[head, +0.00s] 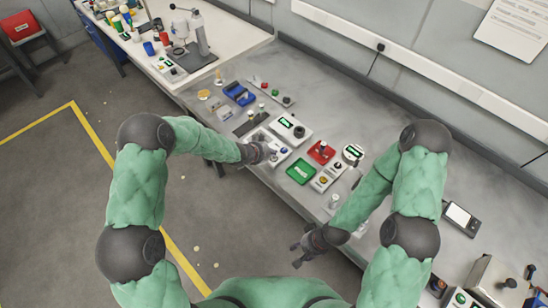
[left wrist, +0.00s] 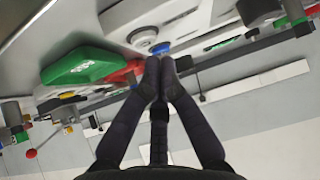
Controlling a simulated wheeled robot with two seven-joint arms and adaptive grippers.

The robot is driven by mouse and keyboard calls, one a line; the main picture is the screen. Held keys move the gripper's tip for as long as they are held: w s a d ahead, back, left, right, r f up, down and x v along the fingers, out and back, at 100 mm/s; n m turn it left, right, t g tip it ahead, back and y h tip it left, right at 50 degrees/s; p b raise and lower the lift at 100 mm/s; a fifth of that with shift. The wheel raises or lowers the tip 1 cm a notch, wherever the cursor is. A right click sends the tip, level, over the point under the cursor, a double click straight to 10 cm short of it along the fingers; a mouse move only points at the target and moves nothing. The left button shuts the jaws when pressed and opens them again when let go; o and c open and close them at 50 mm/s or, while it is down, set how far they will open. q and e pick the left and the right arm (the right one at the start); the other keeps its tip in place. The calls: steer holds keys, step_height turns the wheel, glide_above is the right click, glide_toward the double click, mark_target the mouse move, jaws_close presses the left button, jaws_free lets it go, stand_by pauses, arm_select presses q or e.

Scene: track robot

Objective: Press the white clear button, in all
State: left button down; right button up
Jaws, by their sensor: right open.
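My left gripper (head: 270,151) reaches over the near side of the bench to a small white box (head: 281,137) with buttons. In the left wrist view its two fingers (left wrist: 161,68) are together at the tips with nothing between them. The tips are close to a blue button (left wrist: 160,47) on a white box; I cannot tell if they touch. A pale round button (left wrist: 143,37) sits beside the blue one; I cannot tell whether it is the white clear button. My right gripper (head: 308,248) is open and empty off the bench's front edge.
A green tray (head: 301,171) and a red tray (head: 321,152) lie to the right of the left gripper. A white box with a display and black knob (head: 291,130) stands behind it. A blue holder (head: 239,94) lies to the left. The bench right of my right arm holds a scale (head: 461,216).

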mark_target(272, 158)
arm_select(q)
steer(key=shift+f, duration=0.1)
stand_by(0.3)
steer(key=shift+f+b, duration=0.3)
steer(key=shift+f, duration=0.35)
stand_by(0.7)
stand_by(0.3)
steer(key=shift+r+p, duration=0.45)
steer(key=shift+r, duration=0.3)
step_height(272, 158, up, 5)
steer(key=p, duration=0.4)
steer(key=shift+r+p, duration=0.1)
steer(key=shift+p, duration=0.2)
stand_by(0.5)
